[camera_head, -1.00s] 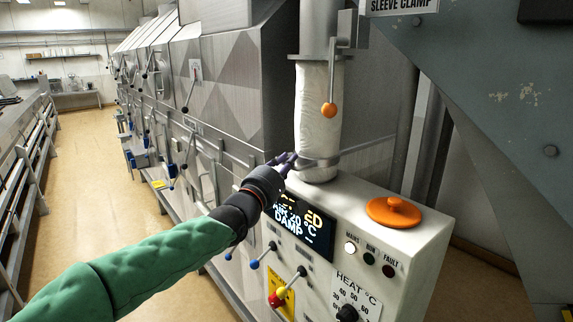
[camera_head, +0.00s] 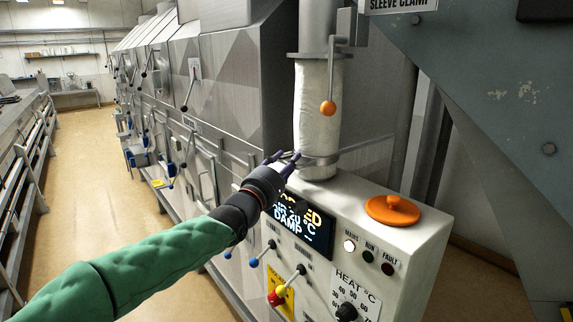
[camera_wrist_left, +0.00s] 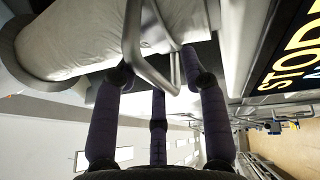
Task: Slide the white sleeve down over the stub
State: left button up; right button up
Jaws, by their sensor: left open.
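The white sleeve (camera_head: 317,105) hangs upright below a flange on a metal pipe. A metal ring (camera_head: 320,160) with a handle bar goes around its lower end. Below the ring a short grey-white piece, perhaps the stub (camera_head: 318,172), meets the top of the control box. My left gripper (camera_head: 283,158) is at the left side of the ring, with its fingers spread. In the left wrist view, the open fingers (camera_wrist_left: 160,80) are around the bent metal handle (camera_wrist_left: 148,62), and the sleeve (camera_wrist_left: 80,40) lies at upper left. I cannot tell whether they touch the handle. My right gripper is out of view.
An orange-knobbed lever (camera_head: 328,108) hangs in front of the sleeve. An orange disc with a knob (camera_head: 393,209) sits on the control box (camera_head: 425,235). A slanted grey panel (camera_head: 480,90) fills the right. The aisle floor (camera_head: 90,170) is clear.

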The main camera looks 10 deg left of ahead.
pick_arm(q)
jog(key=v, duration=1.2)
dwell(0.5)
